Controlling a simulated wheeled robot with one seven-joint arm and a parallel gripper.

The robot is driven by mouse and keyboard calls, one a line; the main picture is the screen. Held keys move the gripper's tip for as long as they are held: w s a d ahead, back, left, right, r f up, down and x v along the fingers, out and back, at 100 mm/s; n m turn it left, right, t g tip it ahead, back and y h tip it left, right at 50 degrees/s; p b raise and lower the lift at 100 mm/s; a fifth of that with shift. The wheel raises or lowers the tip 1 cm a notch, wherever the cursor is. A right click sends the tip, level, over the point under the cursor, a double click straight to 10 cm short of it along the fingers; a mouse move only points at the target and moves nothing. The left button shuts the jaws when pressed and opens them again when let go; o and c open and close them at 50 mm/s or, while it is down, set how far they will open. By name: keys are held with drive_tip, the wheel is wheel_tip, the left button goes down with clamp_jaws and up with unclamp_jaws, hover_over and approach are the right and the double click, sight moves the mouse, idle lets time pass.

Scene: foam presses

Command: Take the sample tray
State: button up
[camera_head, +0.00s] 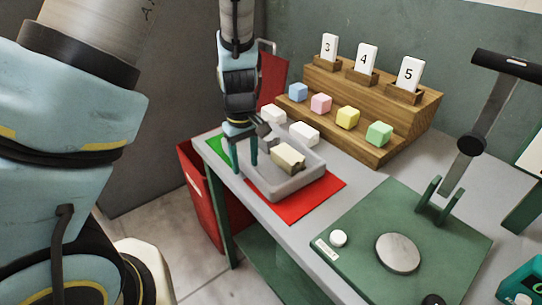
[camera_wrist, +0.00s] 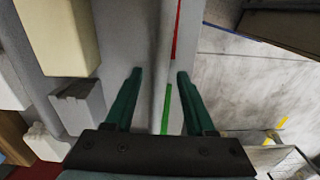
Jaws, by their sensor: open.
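The grey sample tray (camera_head: 292,186) rests partly on a red mat (camera_head: 322,199) near the table's left front edge. A cream block (camera_head: 288,156) lies in it beside a small grey piece. My gripper (camera_head: 245,167) points down at the tray's left end. In the wrist view, my gripper (camera_wrist: 159,82) has its two dark green fingers apart, with the tray's rim (camera_wrist: 167,45) running between them. Neither finger clearly touches the rim. The tray floor and cream block (camera_wrist: 62,32) show on the left there.
White blocks (camera_head: 304,132) sit at the tray's back side. A wooden stepped rack (camera_head: 360,98) with coloured cubes and numbered cards stands behind. A green press base (camera_head: 360,225) is at right. A red bin (camera_head: 196,172) and the floor lie beyond the left table edge.

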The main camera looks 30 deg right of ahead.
drive_tip(key=shift+c, duration=0.3)
clamp_jaws()
idle(0.4)
